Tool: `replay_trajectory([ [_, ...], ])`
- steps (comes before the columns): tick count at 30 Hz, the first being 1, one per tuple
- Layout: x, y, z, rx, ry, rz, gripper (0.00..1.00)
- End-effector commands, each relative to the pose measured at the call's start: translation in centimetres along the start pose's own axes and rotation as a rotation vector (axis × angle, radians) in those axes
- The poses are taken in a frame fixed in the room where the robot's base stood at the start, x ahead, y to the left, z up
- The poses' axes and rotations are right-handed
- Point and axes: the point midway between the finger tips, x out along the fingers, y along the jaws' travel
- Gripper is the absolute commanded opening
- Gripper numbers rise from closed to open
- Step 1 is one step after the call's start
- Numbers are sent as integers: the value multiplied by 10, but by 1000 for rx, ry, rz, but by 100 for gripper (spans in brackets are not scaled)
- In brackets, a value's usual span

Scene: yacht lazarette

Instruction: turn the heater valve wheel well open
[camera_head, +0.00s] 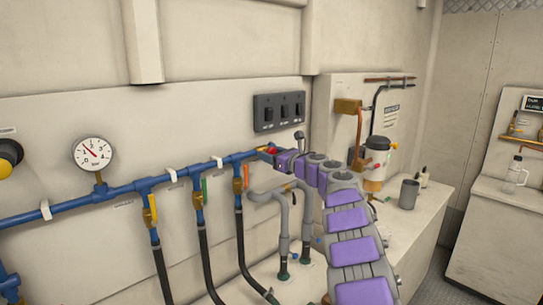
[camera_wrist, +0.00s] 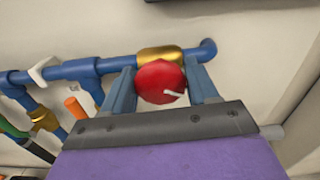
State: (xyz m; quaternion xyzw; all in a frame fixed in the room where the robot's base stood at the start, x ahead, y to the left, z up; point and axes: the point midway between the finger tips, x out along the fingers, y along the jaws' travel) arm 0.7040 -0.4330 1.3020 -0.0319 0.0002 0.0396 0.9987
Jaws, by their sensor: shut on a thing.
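The red valve wheel (camera_wrist: 160,82) sits on a brass valve body (camera_wrist: 160,54) at the end of the blue pipe in the wrist view. A short white mark shows on its face. My gripper (camera_wrist: 163,84) has one blue-grey finger on each side of the wheel and is shut on it. In the head view the wheel (camera_head: 272,150) is a small red patch, and my gripper (camera_head: 270,152) reaches it from the right. My purple and grey arm hides part of the wall and counter there.
A blue pipe (camera_head: 118,188) runs along the wall with several branch valves, including an orange-handled lever (camera_head: 246,176) near my gripper. A pressure gauge (camera_head: 93,153) stands on the pipe. A switch panel (camera_head: 279,111) is above. A grey cup (camera_head: 409,194) stands on the right counter.

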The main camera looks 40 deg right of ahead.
Motion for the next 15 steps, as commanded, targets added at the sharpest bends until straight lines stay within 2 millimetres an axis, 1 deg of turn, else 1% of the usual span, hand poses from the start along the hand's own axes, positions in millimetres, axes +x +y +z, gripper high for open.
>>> replay_trajectory([
  [1, -1, -1, 4, -23, -6, -4, 28],
  [6, -1, -1, 5, -80, -8, -4, 28],
  [15, -2, -1, 6, -111, -9, -5, 28],
])
